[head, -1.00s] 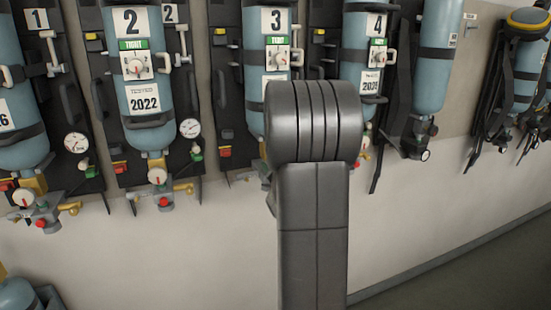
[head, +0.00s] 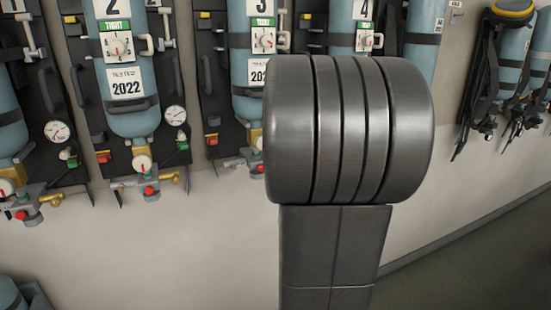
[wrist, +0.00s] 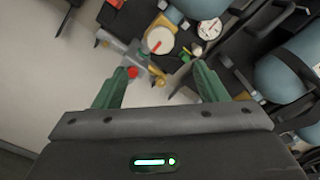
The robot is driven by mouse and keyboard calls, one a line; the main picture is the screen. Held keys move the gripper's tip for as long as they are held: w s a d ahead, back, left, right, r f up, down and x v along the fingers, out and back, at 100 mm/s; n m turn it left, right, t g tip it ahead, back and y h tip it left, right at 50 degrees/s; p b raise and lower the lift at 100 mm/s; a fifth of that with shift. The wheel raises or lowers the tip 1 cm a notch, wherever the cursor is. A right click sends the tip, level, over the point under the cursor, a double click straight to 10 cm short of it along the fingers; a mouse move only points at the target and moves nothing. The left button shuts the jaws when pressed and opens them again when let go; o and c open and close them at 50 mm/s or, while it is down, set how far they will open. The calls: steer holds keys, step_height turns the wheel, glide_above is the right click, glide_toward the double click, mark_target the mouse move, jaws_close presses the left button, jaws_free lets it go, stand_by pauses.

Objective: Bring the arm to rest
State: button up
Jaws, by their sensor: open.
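My gripper (wrist: 158,85) shows in the wrist view with its two green fingers spread apart and nothing between them. Beyond the fingers is a breathing set's valve group with a red knob (wrist: 132,72) and a white round gauge (wrist: 161,40); no finger visibly holds it. In the head view my dark arm link fills the middle and hides my gripper and part of the sets behind it.
Blue cylinders numbered 2 (head: 128,90), 3 (head: 250,75) and 4 (head: 365,25) hang on dark backplates along the wall (head: 215,240). More sets hang at the right (head: 510,60). The lower wall is bare, with floor (head: 480,270) at the lower right.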

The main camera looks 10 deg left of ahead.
steer(key=shift+s+d, duration=0.2)
steer(key=shift+s, duration=0.05)
steer(key=shift+w, duration=0.1)
steer(key=p+x, duration=0.3)
steer(key=x, duration=1)
steer(key=shift+w+a, duration=0.25)
steer(key=shift+w, duration=0.05)
steer(key=shift+s+d, duration=0.1)
